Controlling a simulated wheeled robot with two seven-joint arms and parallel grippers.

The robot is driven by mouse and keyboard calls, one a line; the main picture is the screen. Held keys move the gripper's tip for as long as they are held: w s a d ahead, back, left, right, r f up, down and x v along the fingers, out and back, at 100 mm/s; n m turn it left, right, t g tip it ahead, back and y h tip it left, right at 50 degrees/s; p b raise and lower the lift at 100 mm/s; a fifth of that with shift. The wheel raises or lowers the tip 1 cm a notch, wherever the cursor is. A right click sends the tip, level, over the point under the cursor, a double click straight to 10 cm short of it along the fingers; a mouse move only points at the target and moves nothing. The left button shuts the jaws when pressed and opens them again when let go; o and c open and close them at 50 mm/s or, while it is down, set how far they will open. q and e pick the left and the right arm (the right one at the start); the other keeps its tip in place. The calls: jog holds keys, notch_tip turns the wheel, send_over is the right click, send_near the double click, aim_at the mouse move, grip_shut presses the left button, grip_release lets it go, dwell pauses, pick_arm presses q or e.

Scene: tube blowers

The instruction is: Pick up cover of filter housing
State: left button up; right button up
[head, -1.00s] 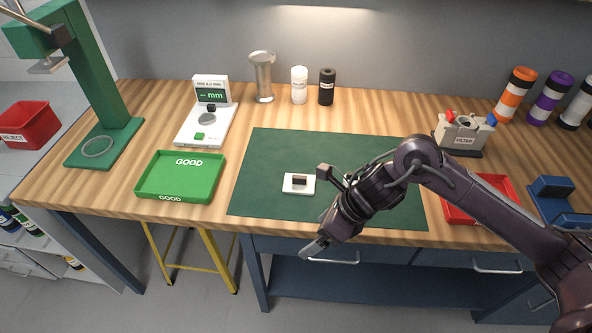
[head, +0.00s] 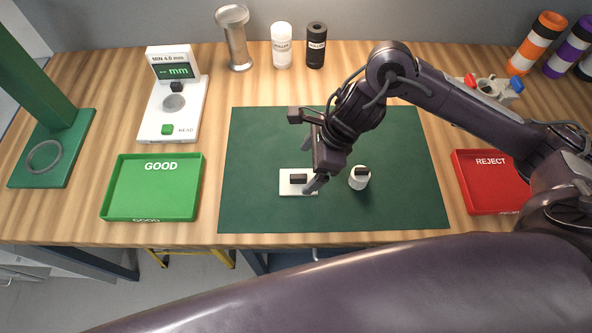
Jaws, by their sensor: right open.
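A flat white plate with a dark block on top (head: 286,188), which looks like the cover of the filter housing, lies on the green mat (head: 250,140). My right gripper (head: 313,178) is open, with its fingers down at the plate's right end; a finger hides part of that end. I cannot tell whether they touch. A small white cylinder with a black top (head: 360,180) stands on the mat just right of the gripper. The filter housing (head: 490,86) stands at the back right, partly hidden by my right arm. My left gripper is out of view.
A green GOOD tray (head: 152,188) is left of the mat, and a red REJECT tray (head: 490,185) is right of it. A white measuring device (head: 173,110) and several bottles stand behind. My own arm link crosses the front edge. The mat's left part is clear.

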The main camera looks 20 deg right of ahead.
aim_at(300, 176)
jog(key=p+x, duration=0.2)
jog(key=x, duration=0.1)
jog(key=shift+s+f, duration=0.15)
jog(key=shift+s, duration=0.05)
jog(key=x, duration=0.2)
jog(key=shift+w+f, duration=0.2)
jog(key=shift+f, duration=0.1)
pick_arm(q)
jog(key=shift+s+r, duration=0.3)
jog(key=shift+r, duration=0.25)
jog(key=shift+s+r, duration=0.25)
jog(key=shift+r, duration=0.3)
pick_arm(e)
jog(key=c, duration=1.1)
jog(key=shift+r, duration=0.1)
